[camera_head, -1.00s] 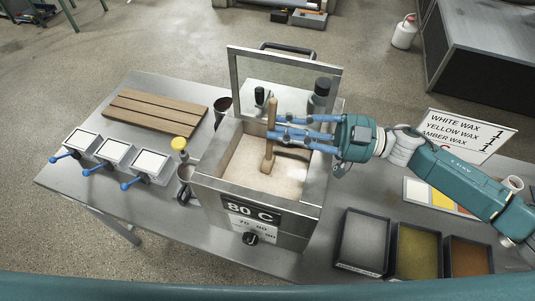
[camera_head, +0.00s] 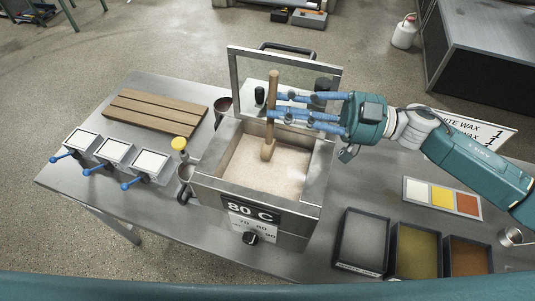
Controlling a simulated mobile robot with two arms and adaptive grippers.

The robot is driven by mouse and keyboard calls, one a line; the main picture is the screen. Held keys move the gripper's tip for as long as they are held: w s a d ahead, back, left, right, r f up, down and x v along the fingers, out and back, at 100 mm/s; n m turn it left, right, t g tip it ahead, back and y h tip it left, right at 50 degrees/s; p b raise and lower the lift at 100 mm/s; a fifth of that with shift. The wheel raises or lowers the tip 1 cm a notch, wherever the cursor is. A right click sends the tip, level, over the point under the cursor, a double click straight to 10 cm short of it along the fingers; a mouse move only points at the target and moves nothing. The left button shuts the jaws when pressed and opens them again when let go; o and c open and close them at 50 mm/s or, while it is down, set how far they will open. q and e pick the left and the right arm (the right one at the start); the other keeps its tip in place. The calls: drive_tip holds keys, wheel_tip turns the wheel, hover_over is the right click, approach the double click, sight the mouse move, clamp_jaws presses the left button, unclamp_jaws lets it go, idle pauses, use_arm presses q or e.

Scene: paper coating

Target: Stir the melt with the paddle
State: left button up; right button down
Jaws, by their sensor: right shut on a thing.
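The wooden paddle (camera_head: 273,85) stands nearly upright in the metal melting tank. My right gripper (camera_head: 275,107) comes in from the right and is shut on the paddle's shaft, above the tank rim. The paddle's lower end (camera_head: 267,151) is at the pale melt (camera_head: 262,171) near the back of the bath; I cannot tell how deep it sits. The tank (camera_head: 208,192) has an open lid (camera_head: 300,65) at its back and a front label reading 80 C. My left gripper is not in view.
Three trays (camera_head: 374,235) stand right of the tank, with a colour swatch card (camera_head: 443,198) behind them. A wax sign (camera_head: 490,132) is partly behind my right arm. Left are a slatted wooden board (camera_head: 155,112), several small blue-handled frames (camera_head: 116,151) and a yellow-topped item (camera_head: 179,144).

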drive_tip(key=shift+r, duration=2.65)
drive_tip(key=shift+r, duration=3)
